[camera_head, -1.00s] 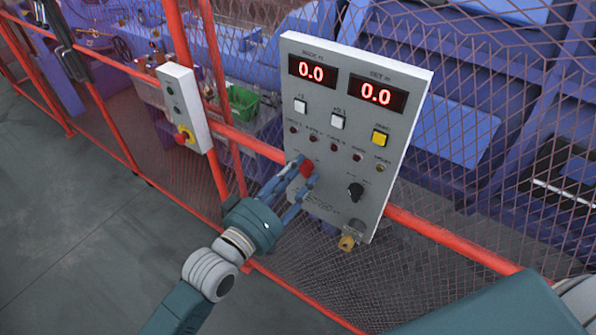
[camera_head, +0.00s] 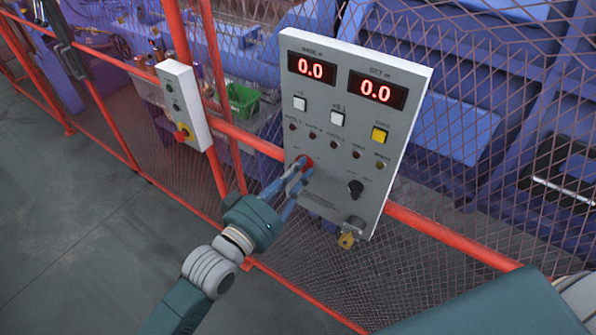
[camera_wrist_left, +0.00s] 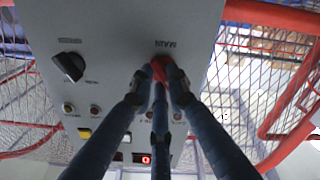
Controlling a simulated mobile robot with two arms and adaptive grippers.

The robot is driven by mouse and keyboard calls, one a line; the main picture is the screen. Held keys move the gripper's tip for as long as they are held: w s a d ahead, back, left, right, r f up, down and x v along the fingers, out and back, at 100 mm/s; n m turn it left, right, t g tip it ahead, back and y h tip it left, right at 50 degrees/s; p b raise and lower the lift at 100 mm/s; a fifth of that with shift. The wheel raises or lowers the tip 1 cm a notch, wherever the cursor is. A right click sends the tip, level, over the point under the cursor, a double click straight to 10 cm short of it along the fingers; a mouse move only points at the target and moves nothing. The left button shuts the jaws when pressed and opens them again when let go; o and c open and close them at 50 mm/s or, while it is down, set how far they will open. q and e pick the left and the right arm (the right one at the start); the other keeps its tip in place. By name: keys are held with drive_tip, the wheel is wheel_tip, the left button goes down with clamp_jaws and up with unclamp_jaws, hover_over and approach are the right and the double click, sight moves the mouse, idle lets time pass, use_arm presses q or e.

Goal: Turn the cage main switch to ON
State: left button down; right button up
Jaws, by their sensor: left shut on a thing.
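The cage main switch (camera_head: 307,164) is a red knob at the lower left of the grey control panel (camera_head: 330,205). In the left wrist view the red switch (camera_wrist_left: 158,70) sits beside the label "MAIN", partly hidden by fingers. My left gripper (camera_head: 299,171) is shut on the red switch, its blue fingers around it. The left wrist view shows the fingers (camera_wrist_left: 160,78) closed together at the knob. Which position the switch points to cannot be told. My right gripper is not in view.
A smaller box (camera_head: 186,108) with a red stop button hangs left on the red rail. Mesh fencing stands behind; the floor at left is clear.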

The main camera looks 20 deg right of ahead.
use_arm(q)
drive_tip(key=m, duration=0.3)
drive_tip(key=shift+f+m, duration=0.1)
drive_tip(key=shift+m, duration=0.2)
drive_tip(key=m, duration=0.4)
drive_tip(key=shift+f+m, duration=0.1)
drive_tip(key=shift+m, duration=0.2)
drive_tip(key=m, duration=0.3)
drive_tip(key=shift+m, duration=0.3)
drive_tip(key=m, duration=0.4)
drive_tip(key=shift+f, duration=0.1)
drive_tip(key=shift+m, duration=0.3)
drive_tip(key=c, duration=1.7)
unclamp_jaws()
